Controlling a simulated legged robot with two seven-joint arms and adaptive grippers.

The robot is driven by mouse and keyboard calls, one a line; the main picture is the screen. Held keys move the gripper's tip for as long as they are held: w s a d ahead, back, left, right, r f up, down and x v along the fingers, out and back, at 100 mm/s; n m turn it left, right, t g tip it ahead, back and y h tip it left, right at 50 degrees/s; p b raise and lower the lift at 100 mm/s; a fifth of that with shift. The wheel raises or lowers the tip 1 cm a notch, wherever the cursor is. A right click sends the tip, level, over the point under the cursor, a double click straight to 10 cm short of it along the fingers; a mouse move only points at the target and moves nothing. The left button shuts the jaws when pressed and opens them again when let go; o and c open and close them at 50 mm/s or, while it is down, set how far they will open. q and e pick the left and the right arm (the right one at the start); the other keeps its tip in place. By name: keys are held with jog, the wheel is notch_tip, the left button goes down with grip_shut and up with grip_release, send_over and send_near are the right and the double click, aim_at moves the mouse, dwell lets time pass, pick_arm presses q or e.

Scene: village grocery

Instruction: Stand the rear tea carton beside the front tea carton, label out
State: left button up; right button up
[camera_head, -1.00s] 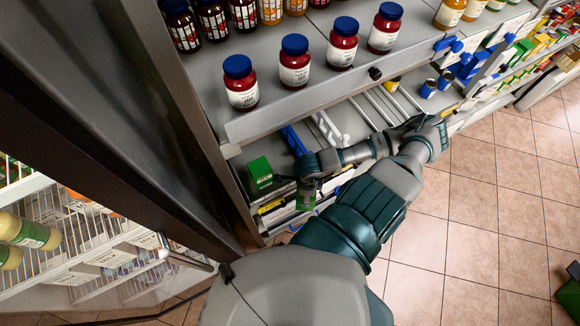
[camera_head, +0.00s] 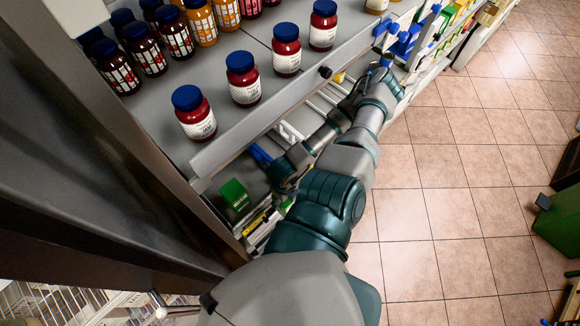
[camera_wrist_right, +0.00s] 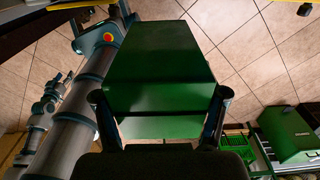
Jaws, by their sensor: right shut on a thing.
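A green tea carton (camera_head: 236,200) stands on the lower shelf, left of my right gripper (camera_head: 284,188) in the head view. In the right wrist view a green carton (camera_wrist_right: 160,62) fills the space between the two fingers of my right gripper (camera_wrist_right: 160,98), which is shut on it. In the head view my arm hides most or all of the held carton, so its gap to the standing one cannot be told. I cannot read a label on the held carton.
The upper shelf (camera_head: 262,125) with blue-lidded jars (camera_head: 193,112) overhangs the lower shelf. A dark upright panel (camera_head: 120,150) closes the left side. A blue item (camera_head: 261,155) lies behind the gripper. Tiled floor (camera_head: 450,200) is open at the right.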

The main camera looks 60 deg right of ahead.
pick_arm(q)
notch_tip(320, 180, down, 7)
jog(key=b, duration=0.6)
pick_arm(e)
jog(key=w, duration=0.2)
jog(key=w+d, duration=0.1)
jog(key=w, duration=0.2)
jog(key=w+d, duration=0.1)
jog(key=w, duration=0.1)
jog(key=shift+w+f, duration=0.15)
pick_arm(q)
jog(key=w+d+r+b, duration=0.2)
jog(key=w+b, duration=0.2)
jog(key=w, duration=0.5)
jog(key=w+r+b, duration=0.4)
jog(key=r, duration=0.5)
jog(key=w+d+r+t+b, duration=0.1)
jog(key=w+r+b, duration=0.3)
jog(key=r, duration=0.6)
jog(key=shift+w+d+r, duration=0.15)
jog(key=shift+w+r, duration=0.05)
jog(key=shift+w, duration=0.55)
pick_arm(e)
jog(key=shift+w+d+f, duration=0.4)
jog(key=shift+w, duration=0.8)
jog(key=shift+w+d+f, duration=0.4)
jog(key=shift+w+d, duration=0.05)
jog(key=shift+w, duration=0.75)
jog(key=shift+w+d+f, duration=0.4)
jog(key=shift+w, duration=0.8)
